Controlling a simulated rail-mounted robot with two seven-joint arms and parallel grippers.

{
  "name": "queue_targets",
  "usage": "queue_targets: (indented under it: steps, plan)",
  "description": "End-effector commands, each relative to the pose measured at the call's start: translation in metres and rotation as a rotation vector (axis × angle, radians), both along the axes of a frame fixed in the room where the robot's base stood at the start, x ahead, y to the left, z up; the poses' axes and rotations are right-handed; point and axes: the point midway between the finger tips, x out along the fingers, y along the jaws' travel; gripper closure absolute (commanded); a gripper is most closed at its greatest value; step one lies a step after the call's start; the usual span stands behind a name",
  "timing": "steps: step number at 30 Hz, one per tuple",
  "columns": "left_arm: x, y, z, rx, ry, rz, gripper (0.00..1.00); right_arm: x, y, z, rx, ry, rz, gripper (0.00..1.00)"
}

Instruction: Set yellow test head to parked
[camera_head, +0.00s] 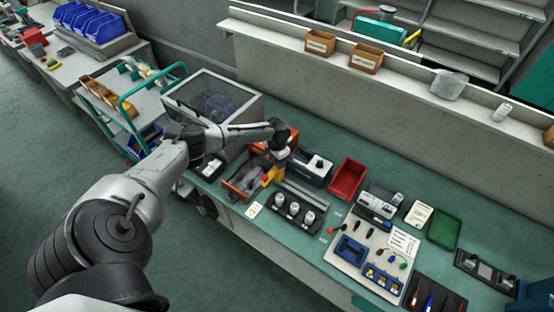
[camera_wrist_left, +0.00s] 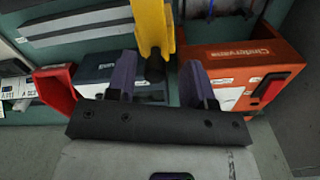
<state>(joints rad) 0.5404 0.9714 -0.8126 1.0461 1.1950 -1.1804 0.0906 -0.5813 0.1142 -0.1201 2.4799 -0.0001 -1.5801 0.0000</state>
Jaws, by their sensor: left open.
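The yellow test head (camera_head: 272,176) is at the orange test unit (camera_head: 240,184), near the left end of the bench. In the left wrist view, the yellow test head (camera_wrist_left: 152,28) comes down from the top edge and ends in a dark tip. My left gripper (camera_wrist_left: 158,64) is open, with its two purple fingers on either side of that dark tip. I cannot tell whether they touch it. In the head view my left gripper (camera_head: 279,153) is just above and beside the yellow head, and its fingers are hard to make out. My right gripper is not in view.
The orange housing (camera_wrist_left: 240,62) is close to the right finger in the wrist view. A dark box (camera_head: 314,166) and a red bin (camera_head: 346,178) stand to the right. A black rack (camera_head: 288,218) with white cylinders lies in front.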

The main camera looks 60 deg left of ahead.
Motion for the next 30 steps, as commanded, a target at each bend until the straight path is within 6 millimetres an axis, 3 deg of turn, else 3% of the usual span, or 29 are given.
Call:
queue_targets:
  steps: [7, 21, 30]
  plan:
    - [0.000, 0.000, 0.017, -0.001, -0.001, -0.001, 0.52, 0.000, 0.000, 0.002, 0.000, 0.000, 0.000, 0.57]
    - [0.000, 0.000, 0.105, 0.000, -0.002, 0.000, 0.52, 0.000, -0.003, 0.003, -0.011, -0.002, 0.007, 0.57]
    - [0.000, 0.000, 0.134, 0.000, -0.001, 0.000, 0.52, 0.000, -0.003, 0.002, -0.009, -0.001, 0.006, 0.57]
